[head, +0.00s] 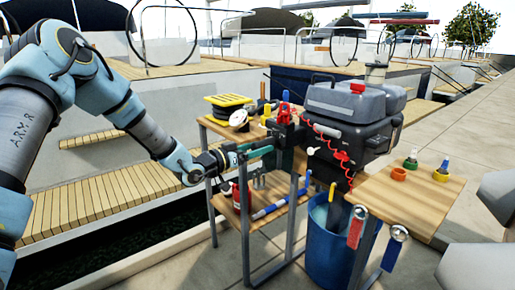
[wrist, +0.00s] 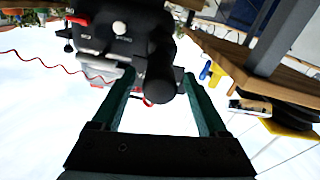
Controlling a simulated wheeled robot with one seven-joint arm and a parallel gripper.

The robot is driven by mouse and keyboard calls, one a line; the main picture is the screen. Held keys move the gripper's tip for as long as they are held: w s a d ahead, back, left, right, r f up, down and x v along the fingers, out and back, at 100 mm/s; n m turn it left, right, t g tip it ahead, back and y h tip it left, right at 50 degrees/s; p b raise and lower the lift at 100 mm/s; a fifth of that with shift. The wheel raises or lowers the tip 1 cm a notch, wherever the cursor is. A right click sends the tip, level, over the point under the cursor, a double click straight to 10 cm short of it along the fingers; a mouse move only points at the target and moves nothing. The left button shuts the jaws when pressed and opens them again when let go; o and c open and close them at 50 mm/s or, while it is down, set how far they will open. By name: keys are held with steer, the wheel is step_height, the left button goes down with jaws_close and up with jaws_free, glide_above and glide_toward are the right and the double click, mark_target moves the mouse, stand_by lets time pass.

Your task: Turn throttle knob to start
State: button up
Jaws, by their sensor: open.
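A black rounded grip, which looks like the throttle knob (wrist: 160,85), points toward the wrist camera. My gripper (head: 262,152) is open beside the motor's front. In the wrist view its two green fingers (wrist: 158,78) stand on either side of the knob, with visible gaps. I cannot tell the depth between fingertips and knob. In the head view my gripper and nearby parts hide the knob.
A red coiled cord (head: 342,155) hangs by the motor. A wooden shelf (head: 285,210) with bottles and tools lies below my gripper. A blue bucket (head: 328,250) and a right-hand wooden table (head: 410,200) stand near. A yellow-topped reel (head: 228,101) sits on the left shelf.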

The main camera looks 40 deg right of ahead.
steer(key=shift+c, duration=0.4)
jaws_close()
